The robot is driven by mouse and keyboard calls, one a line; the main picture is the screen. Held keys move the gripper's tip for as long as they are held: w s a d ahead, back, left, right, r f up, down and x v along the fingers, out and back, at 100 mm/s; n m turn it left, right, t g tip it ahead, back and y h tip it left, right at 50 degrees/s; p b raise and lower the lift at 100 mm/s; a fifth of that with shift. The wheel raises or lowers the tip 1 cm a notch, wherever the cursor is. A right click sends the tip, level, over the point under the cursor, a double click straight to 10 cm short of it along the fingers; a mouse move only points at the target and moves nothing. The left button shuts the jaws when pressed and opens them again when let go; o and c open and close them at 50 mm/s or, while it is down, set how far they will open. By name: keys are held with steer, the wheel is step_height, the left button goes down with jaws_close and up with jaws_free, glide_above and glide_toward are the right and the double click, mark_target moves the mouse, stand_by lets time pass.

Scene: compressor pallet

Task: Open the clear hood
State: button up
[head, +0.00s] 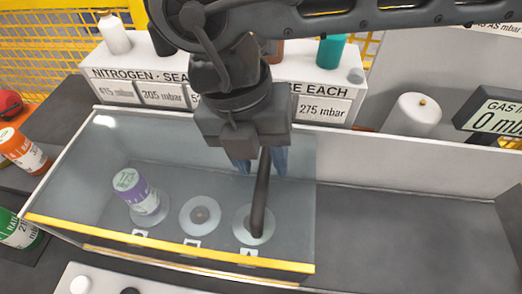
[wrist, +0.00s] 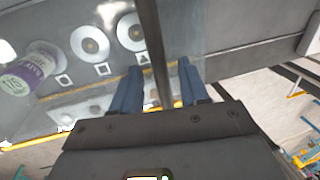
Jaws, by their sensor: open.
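The clear hood (head: 110,225) is a see-through box with a yellow front edge, and it is down over a grey bay. A dark bar (head: 260,195), perhaps its handle, runs front to back near the hood's right side. My gripper (head: 260,170) is above the hood with its blue fingers open. In the wrist view the bar (wrist: 152,45) passes between the open fingers (wrist: 160,72); I cannot tell whether they touch it. Under the hood, a tilted bottle with a purple label (head: 135,190) is at the left round seat. The middle seat (head: 200,215) looks empty.
Behind the hood stands a white shelf (head: 120,72) with pressure labels and several bottles. Orange (head: 22,150) and green (head: 18,228) bottles stand at the left. A white cylinder (head: 410,115) and a display (head: 495,115) are at the right. The grey surface (head: 410,235) right of the hood is clear.

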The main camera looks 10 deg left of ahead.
steer(key=shift+c, duration=0.2)
jaws_close()
stand_by(0.5)
